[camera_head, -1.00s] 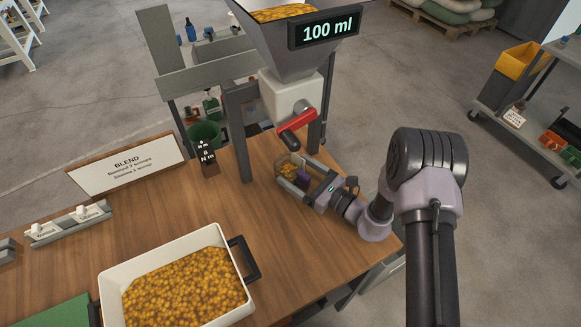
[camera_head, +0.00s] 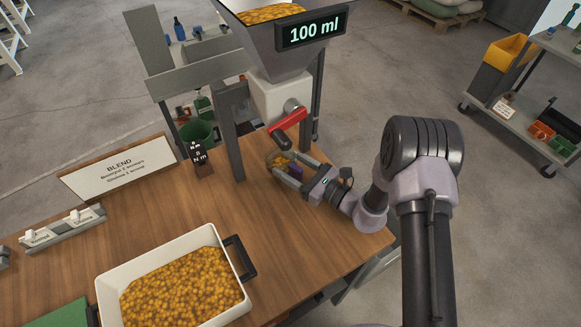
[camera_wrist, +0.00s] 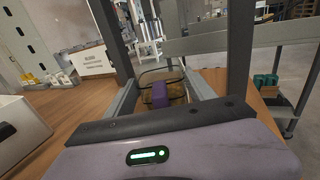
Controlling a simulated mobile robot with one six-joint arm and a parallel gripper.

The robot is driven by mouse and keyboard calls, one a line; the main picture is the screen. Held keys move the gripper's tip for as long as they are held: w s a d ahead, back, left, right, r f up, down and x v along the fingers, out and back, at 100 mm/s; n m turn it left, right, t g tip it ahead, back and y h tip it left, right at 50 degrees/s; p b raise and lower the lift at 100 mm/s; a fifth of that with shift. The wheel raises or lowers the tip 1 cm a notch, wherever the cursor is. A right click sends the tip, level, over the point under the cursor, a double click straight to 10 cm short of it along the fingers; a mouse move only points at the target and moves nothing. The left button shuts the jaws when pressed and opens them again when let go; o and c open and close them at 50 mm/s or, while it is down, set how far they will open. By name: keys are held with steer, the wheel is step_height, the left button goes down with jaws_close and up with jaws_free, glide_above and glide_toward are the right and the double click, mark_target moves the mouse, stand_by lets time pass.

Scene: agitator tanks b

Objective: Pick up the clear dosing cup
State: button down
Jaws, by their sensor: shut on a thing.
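The clear dosing cup (camera_head: 279,162) holds some orange-yellow pellets and is between the fingers of my gripper (camera_head: 284,168), under the hopper's outlet. My gripper is shut on the cup. In the wrist view, the cup (camera_wrist: 162,76) shows as a clear rim between the two grey fingers of my gripper (camera_wrist: 163,88), with a purple block in front of it. The fingers and the purple block hide part of the cup. I cannot tell whether its base touches the table.
The hopper (camera_head: 262,45) with a "100 ml" display (camera_head: 311,29) and a red-handled valve (camera_head: 287,127) stands over the cup. A white tray of pellets (camera_head: 226,226) is at the front. A BLEND sign (camera_head: 118,168) stands at left. The table's middle is clear.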

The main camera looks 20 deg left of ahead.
steer(key=shift+r, duration=0.6)
steer(key=shift+s+d+r+p, duration=0.1)
steer(key=shift+d+r+p, duration=0.05)
steer(key=shift+p, duration=0.15)
steer(key=s+d+r+p, duration=0.1)
steer(key=s+d+p, duration=0.1)
steer(key=s+d, duration=0.8)
steer(key=shift+s+d+r, duration=0.15)
steer(key=shift+s+d, duration=0.1)
steer(key=shift+s, duration=0.5)
